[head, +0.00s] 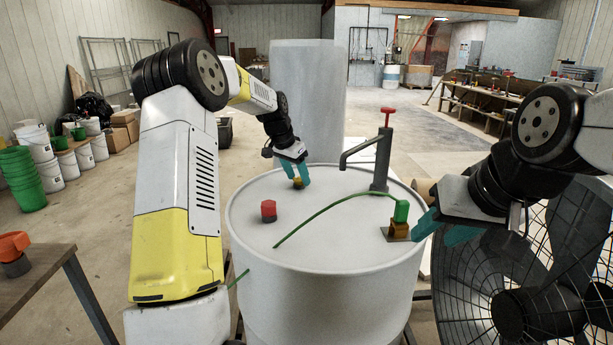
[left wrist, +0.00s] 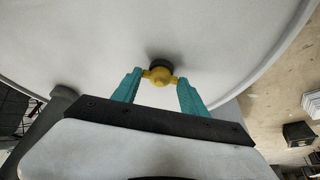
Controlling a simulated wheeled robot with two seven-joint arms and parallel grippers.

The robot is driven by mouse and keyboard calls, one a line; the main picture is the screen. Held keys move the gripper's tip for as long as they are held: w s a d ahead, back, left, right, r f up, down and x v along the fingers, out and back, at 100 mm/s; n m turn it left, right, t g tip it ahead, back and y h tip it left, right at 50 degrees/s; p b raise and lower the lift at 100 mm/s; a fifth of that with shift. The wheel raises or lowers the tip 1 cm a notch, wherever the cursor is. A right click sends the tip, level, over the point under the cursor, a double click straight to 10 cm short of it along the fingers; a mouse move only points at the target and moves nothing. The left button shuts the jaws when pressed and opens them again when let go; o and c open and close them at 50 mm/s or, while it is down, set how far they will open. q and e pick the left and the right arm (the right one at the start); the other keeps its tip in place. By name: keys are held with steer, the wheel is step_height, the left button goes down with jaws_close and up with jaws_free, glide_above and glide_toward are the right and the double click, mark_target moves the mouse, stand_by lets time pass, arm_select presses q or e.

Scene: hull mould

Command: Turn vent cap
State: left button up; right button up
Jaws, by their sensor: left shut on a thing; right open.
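The yellow vent cap (head: 298,184) sits on the white top of the drum (head: 318,226), toward its far side. In the left wrist view the cap (left wrist: 160,76) has a round middle with a small wing on each side and a dark base under it. My left gripper (head: 297,176) is shut on the cap, with one teal finger at each wing; the fingers also show in the left wrist view (left wrist: 158,84). My right gripper (head: 432,236) is open at the drum's right rim, beside the orange and green fitting, with nothing seen between its fingers.
A red hexagonal cap (head: 268,212) stands on the drum top. A grey pump (head: 382,160) with a red handle rises at the back right. An orange block (head: 399,228) with a green fitting (head: 401,210) and green hose (head: 325,209) lies at right. A fan (head: 470,285) stands right.

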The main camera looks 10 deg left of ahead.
arm_select(q)
steer(key=m, duration=0.2)
steer(key=m+g+h, duration=0.1)
steer(key=m, duration=0.1)
steer(key=shift+w+a+m, duration=0.2)
steer(key=shift+m, duration=0.1)
steer(key=m+g, duration=0.1)
steer(key=m, duration=0.3)
steer(key=shift+w+g+h, duration=0.15)
steer(key=shift+g+h, duration=0.15)
steer(key=shift+g, duration=0.1)
steer(key=shift+a, duration=0.1)
steer(key=o, duration=1.4)
steer(key=shift+v, duration=3.9)
